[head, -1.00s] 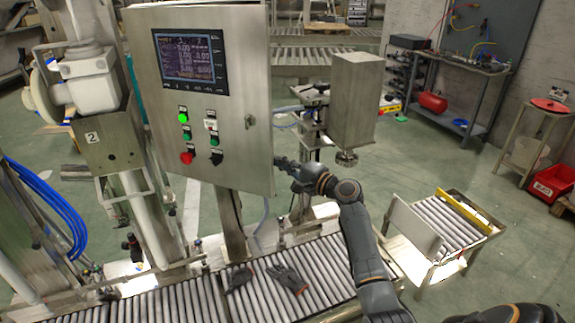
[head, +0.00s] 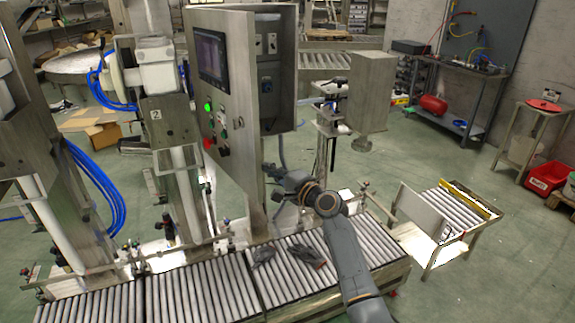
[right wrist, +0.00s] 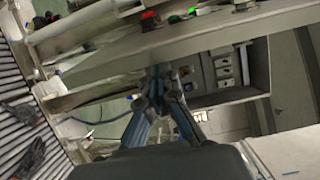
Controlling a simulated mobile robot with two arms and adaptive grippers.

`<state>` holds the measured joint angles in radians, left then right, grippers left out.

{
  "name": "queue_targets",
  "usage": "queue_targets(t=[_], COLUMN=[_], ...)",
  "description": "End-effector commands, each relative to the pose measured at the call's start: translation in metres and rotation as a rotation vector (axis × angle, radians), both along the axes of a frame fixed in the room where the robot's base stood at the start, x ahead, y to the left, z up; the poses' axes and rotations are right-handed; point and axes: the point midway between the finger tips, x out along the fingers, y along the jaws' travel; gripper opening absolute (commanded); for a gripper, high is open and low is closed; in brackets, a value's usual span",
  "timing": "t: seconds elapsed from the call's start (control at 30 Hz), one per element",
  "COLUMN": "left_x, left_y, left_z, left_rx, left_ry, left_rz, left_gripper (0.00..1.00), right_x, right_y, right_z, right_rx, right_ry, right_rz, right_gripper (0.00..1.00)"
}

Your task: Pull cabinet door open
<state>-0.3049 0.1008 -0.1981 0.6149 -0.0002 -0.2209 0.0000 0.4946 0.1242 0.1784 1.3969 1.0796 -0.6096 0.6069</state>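The cabinet door (head: 222,165) is the steel front panel with the screen and buttons, at the upper middle of the head view. It stands swung open, its free edge toward me, and the cabinet's inside (head: 268,75) shows to its right. My right gripper (head: 268,169) is at the lower part of that free edge. In the right wrist view, my right gripper's fingertips (right wrist: 158,75) are close together against the door's edge (right wrist: 200,45). I cannot tell whether the edge is pinched between them. My left gripper is not in view.
A roller conveyor (head: 200,290) runs below the cabinet, with dark gloves (head: 305,255) on it. A steel box on a post (head: 370,90) stands right of the cabinet. A small roller stand (head: 445,220) is farther right. Blue hoses (head: 100,190) hang at left.

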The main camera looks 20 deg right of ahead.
Motion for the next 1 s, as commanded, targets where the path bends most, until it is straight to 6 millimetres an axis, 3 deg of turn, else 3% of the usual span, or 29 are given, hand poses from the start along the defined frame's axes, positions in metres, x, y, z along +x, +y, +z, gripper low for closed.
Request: queue_targets(t=[0.1, 0.3, 1.0], left_x=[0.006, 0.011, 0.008], left_y=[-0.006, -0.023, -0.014], left_z=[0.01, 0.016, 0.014], left_rx=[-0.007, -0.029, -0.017], left_ry=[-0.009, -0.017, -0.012], left_rz=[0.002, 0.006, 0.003], left_gripper=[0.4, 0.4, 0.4], right_x=[-0.003, -0.005, -0.004], right_y=[0.02, 0.036, 0.039], right_z=[0.001, -0.001, -0.002], right_rx=[0.0, -0.001, -0.002], right_ry=[0.003, 0.004, 0.002], right_rz=[0.006, 0.004, 0.001], right_gripper=[0.0, 0.0, 0.0])
